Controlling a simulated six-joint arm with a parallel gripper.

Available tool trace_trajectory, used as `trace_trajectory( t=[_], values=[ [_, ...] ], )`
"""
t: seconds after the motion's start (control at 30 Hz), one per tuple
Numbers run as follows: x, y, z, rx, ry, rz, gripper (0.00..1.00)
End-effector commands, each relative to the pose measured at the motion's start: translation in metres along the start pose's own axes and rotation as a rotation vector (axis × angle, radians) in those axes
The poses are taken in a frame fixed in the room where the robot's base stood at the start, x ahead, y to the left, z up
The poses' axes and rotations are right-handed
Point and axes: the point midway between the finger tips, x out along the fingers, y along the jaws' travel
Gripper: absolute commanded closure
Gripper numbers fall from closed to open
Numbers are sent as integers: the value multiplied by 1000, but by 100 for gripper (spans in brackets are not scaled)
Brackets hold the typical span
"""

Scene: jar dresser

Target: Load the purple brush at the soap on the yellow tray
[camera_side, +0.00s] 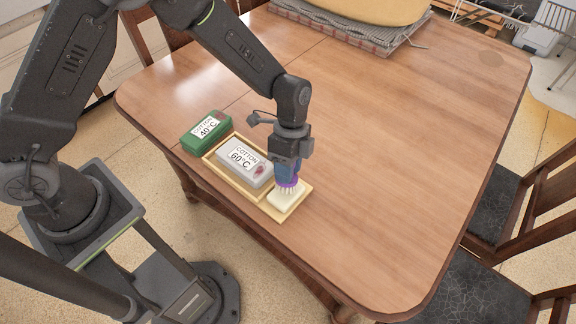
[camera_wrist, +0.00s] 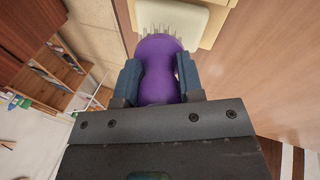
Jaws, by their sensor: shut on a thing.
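My gripper (camera_side: 288,170) points down over the right end of the yellow tray (camera_side: 262,203). It is shut on the purple brush (camera_side: 288,183). In the wrist view the purple brush (camera_wrist: 159,65) sits between the two blue fingers of my gripper (camera_wrist: 158,80), with its pale bristles pointing away from me. The soap (camera_side: 284,198) is a cream block on the tray, directly under the brush. The bristles appear to touch the soap's top; the soap (camera_wrist: 185,17) also shows behind the bristles in the wrist view.
A grey box labelled COTTON 60°C (camera_side: 244,162) lies in the tray, left of the soap. A green box labelled COTTON 40°C (camera_side: 206,132) stands beside the tray. Folded cloths (camera_side: 345,27) lie at the table's far edge. The table (camera_side: 400,150) is clear to the right.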

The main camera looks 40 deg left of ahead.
Motion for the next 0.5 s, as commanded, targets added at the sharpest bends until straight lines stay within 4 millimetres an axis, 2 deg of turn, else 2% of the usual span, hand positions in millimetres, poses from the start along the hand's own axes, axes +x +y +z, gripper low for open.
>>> trace_trajectory(
  t=[0.5],
  values=[
    [3, -1, 0, 0, 0, 0, 89]
  ],
)
